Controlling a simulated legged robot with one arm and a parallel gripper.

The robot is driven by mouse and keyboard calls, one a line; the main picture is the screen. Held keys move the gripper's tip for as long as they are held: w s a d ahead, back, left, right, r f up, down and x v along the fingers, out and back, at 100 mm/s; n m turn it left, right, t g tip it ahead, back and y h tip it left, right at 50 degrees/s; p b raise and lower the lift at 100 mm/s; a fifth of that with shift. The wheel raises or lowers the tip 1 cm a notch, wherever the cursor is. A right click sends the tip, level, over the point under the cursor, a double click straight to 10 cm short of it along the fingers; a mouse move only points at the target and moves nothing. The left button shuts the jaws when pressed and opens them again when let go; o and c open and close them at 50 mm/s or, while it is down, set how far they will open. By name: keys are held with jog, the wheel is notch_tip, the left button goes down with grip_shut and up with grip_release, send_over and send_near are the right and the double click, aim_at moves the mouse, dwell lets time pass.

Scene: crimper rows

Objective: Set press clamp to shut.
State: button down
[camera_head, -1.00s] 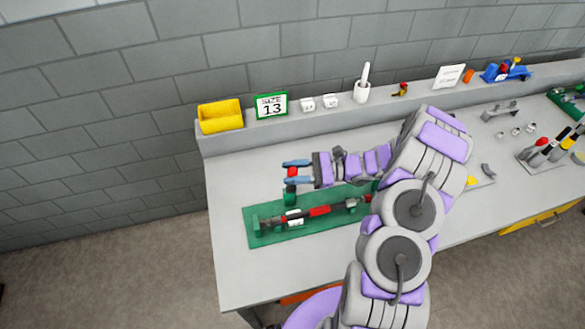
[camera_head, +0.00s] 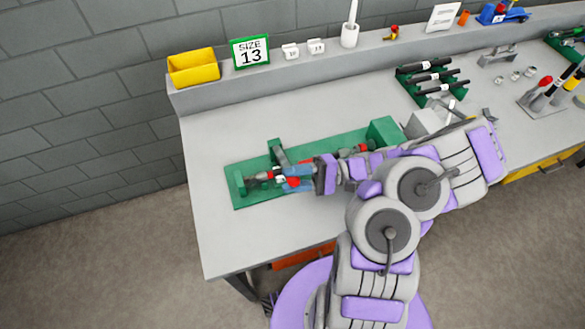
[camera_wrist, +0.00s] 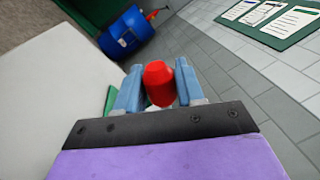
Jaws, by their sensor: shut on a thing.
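The press (camera_head: 245,198) is a green base with green uprights near the front left of the bench. A dark and red tool (camera_head: 262,176) lies along it. The clamp's red knob (camera_head: 293,183) sits low at the front side of the green upright (camera_head: 277,150). My gripper (camera_head: 294,177) has blue fingers and is shut on this knob. In the wrist view the red knob (camera_wrist: 159,84) stands between the two fingers of my gripper (camera_wrist: 156,76). The clamp's arm and its contact with the tool are mostly hidden by my fingers and wrist.
A yellow bin (camera_head: 193,70), a SIZE 13 sign (camera_head: 250,53) and a white cup (camera_head: 349,36) stand on the back ledge. A green rack (camera_head: 425,82) with several black-handled tools lies right of the press. The bench left of the press is clear.

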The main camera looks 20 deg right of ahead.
jog(key=shift+s+f+n+b, duration=0.3)
jog(key=shift+f+n, duration=0.25)
jog(key=shift+f, duration=0.25)
jog(key=shift+s+f+n+b, duration=0.25)
jog(key=shift+f+n, duration=0.3)
jog(key=shift+f, duration=0.25)
jog(key=c, duration=0.8)
grip_release()
jog(key=shift+a, duration=0.2)
